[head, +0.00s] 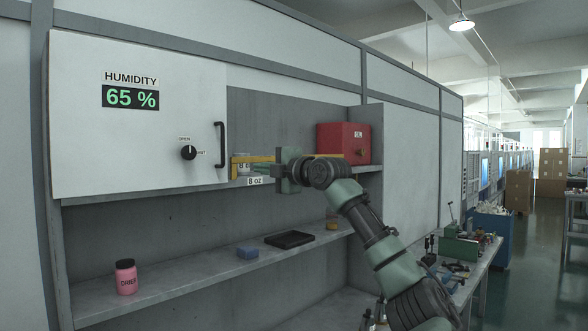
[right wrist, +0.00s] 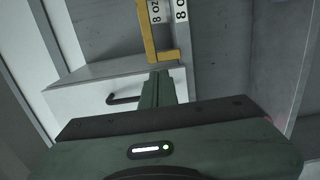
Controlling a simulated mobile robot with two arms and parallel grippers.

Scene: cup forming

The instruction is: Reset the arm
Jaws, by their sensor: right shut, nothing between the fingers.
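My right arm comes in from the lower right in the head view. Its green gripper (head: 260,169) is level with the upper shelf, just right of the white cabinet door's black handle (head: 220,138). In the right wrist view the gripper's fingers (right wrist: 158,84) are together with nothing between them. A yellow bracket (right wrist: 148,36) lies just beyond the fingertips there; I cannot tell whether they touch. The bracket also shows behind the gripper in the head view (head: 235,168), near an "8 oz" label (head: 255,181). My left gripper is not in view.
The white door (head: 130,150) carries a humidity display reading 65 % (head: 130,97) and a black knob (head: 188,152). A red box (head: 340,143) sits right on the upper shelf. Below are a pink bottle (head: 126,278), a blue block (head: 248,252) and a black tray (head: 289,239).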

